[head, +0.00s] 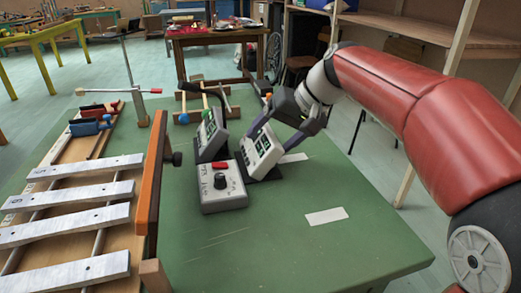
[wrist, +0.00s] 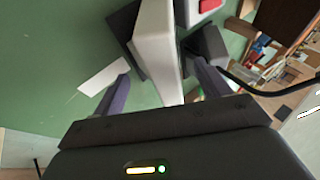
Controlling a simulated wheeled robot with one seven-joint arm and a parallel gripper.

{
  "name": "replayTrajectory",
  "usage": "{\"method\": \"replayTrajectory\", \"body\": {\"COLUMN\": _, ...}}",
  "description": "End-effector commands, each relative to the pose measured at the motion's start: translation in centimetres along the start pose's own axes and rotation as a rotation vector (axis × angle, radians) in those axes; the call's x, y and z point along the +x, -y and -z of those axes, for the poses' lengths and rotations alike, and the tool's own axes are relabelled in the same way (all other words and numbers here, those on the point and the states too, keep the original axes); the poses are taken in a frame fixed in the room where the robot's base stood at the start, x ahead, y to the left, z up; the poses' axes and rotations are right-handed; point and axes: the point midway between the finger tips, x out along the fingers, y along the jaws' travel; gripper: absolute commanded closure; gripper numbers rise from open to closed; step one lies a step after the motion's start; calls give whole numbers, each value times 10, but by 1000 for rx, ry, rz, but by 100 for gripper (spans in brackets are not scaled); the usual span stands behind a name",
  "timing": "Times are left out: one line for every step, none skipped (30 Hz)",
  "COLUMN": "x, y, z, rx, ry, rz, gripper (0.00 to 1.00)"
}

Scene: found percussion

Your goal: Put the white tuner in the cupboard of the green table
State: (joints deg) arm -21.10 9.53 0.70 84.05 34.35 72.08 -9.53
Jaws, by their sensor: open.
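My gripper (head: 268,144) is open at the right white tuner (head: 262,152), with one finger on each side. In the wrist view, the right white tuner (wrist: 158,45) shows as a narrow white slab between the fingers (wrist: 158,63). Contact with either finger is unclear. The cupboard of the green table is not in view.
A white box with a red button and black knob (head: 222,188) sits just in front of both tuners. A metal-barred instrument (head: 75,200) and an orange-brown upright board (head: 153,185) fill the left side. The table's front right is clear except for a white label (head: 326,216).

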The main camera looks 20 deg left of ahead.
Motion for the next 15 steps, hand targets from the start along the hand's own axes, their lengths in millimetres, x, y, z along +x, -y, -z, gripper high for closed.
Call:
{"method": "replayTrajectory", "body": {"x": 8, "y": 0, "z": 0, "rx": 0, "ry": 1, "rz": 0, "gripper": 25}}
{"method": "replayTrajectory", "body": {"x": 11, "y": 0, "z": 0, "rx": 0, "ry": 1, "rz": 0, "gripper": 25}}
{"method": "replayTrajectory", "body": {"x": 14, "y": 0, "z": 0, "rx": 0, "ry": 0, "rz": 0, "gripper": 25}}
{"method": "replayTrajectory", "body": {"x": 16, "y": 0, "z": 0, "rx": 0, "ry": 0, "rz": 0, "gripper": 25}}
{"method": "replayTrajectory", "body": {"x": 18, "y": 0, "z": 0, "rx": 0, "ry": -1, "rz": 0, "gripper": 25}}
{"method": "replayTrajectory", "body": {"x": 19, "y": 0, "z": 0, "rx": 0, "ry": -1, "rz": 0, "gripper": 25}}
{"method": "replayTrajectory", "body": {"x": 19, "y": 0, "z": 0, "rx": 0, "ry": -1, "rz": 0, "gripper": 25}}
{"method": "replayTrajectory", "body": {"x": 19, "y": 0, "z": 0, "rx": 1, "ry": -1, "rz": 0, "gripper": 25}}
{"method": "replayTrajectory", "body": {"x": 19, "y": 0, "z": 0, "rx": 1, "ry": -1, "rz": 0, "gripper": 25}}
{"method": "replayTrajectory", "body": {"x": 19, "y": 0, "z": 0, "rx": 1, "ry": -1, "rz": 0, "gripper": 25}}
{"method": "replayTrajectory", "body": {"x": 19, "y": 0, "z": 0, "rx": 1, "ry": -1, "rz": 0, "gripper": 25}}
{"method": "replayTrajectory", "body": {"x": 19, "y": 0, "z": 0, "rx": 1, "ry": -1, "rz": 0, "gripper": 25}}
{"method": "replayTrajectory", "body": {"x": 19, "y": 0, "z": 0, "rx": 1, "ry": -2, "rz": 0, "gripper": 29}}
{"method": "replayTrajectory", "body": {"x": 19, "y": 0, "z": 0, "rx": 1, "ry": -2, "rz": 0, "gripper": 33}}
{"method": "replayTrajectory", "body": {"x": 18, "y": 0, "z": 0, "rx": 1, "ry": -2, "rz": 0, "gripper": 38}}
